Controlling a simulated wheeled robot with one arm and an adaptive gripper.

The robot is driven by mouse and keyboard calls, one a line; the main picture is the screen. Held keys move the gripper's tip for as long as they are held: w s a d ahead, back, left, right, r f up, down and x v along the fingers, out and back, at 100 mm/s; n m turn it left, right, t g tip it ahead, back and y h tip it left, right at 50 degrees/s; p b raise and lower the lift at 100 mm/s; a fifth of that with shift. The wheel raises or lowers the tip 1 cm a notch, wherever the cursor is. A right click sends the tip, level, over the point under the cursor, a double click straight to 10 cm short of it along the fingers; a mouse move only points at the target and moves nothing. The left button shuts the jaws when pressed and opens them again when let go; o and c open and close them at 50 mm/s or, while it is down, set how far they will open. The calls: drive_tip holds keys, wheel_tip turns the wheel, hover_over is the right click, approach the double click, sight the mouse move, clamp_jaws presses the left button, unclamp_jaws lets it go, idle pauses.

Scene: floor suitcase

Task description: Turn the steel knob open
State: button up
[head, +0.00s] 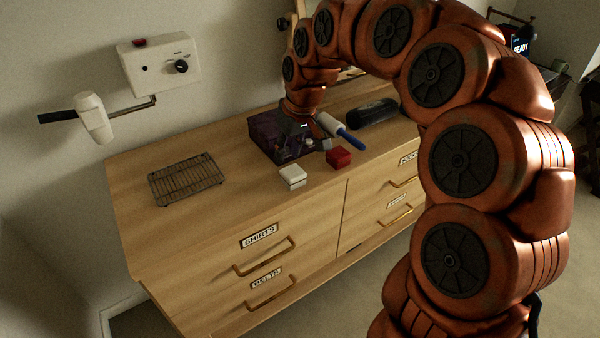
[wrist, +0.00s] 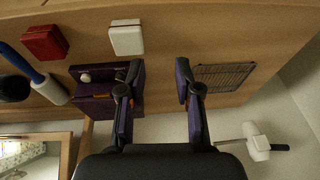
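A dark purple box (head: 262,128) stands at the back of the wooden dresser top, partly behind my gripper. A small pale round knob, which looks like the steel knob (wrist: 85,77), is on this box in the wrist view. In the head view a small light knob (head: 309,142) shows at the box's right front. My gripper (wrist: 158,82) is open and empty, with its two fingers wide apart. Its left finger overlaps the right side of the purple box (wrist: 92,92) in the wrist view. The knob lies left of both fingers. In the head view my gripper (head: 297,128) is at the box; its fingertips are unclear.
A white box (head: 292,175), a red box (head: 338,157), a blue-handled white roller (head: 342,132) and a dark cylinder (head: 372,112) sit close by. A wire rack (head: 165,186) lies left. A white wall unit (head: 150,68) has a black knob. A white hinged fixture (head: 93,117) juts out.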

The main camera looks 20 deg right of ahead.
drive_tip(key=s+g+p, duration=0.1)
drive_tip(key=s, duration=0.9)
drive_tip(key=shift+a+r, duration=0.15)
drive_tip(key=shift+r, duration=0.25)
drive_tip(key=shift+s, duration=0.1)
